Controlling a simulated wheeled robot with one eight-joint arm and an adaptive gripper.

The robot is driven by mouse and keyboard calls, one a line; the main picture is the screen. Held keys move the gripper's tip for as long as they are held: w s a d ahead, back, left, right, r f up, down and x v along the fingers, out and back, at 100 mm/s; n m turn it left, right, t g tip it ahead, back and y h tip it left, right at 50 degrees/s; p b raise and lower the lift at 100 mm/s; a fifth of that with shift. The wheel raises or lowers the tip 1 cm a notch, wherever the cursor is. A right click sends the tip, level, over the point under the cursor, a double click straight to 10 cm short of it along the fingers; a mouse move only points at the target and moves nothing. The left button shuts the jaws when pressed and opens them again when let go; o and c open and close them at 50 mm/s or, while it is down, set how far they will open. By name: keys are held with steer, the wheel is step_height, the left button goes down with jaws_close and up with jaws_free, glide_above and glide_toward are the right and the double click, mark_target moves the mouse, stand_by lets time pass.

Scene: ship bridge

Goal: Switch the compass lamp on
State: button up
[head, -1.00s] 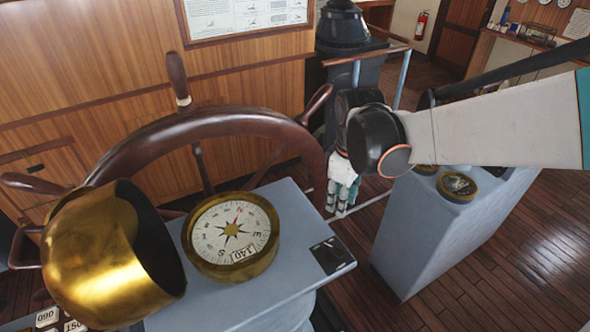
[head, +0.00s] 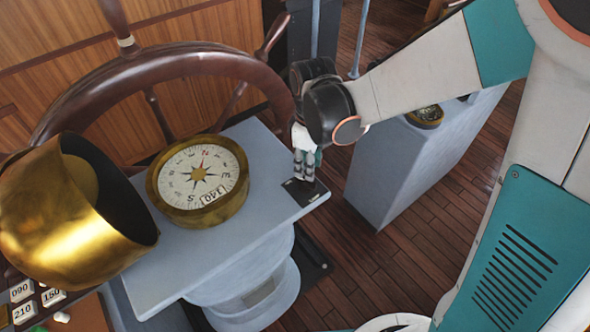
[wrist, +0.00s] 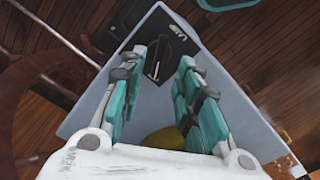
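The compass (head: 198,180), with a white dial and brass rim, sits on the grey pedestal top (head: 170,275). A small black switch plate (head: 312,197) lies at the pedestal's right corner. In the wrist view the plate (wrist: 184,44) shows a small pale label and a dark raised part with a pale line, partly hidden by a finger. My gripper (head: 304,178) points down right over the plate. I cannot tell whether the fingertips touch the plate.
A brass hood (head: 60,225) stands left of the compass. The wooden wheel (head: 190,60) rises behind the pedestal, its rim close to my gripper. A grey console (head: 395,165) stands to the right, with wooden floor between. Number tiles (head: 25,300) lie at lower left.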

mark_target(305, 184)
step_height(305, 184, down, 6)
steer(key=b, duration=0.3)
steer(key=shift+c, duration=0.6)
jaws_close()
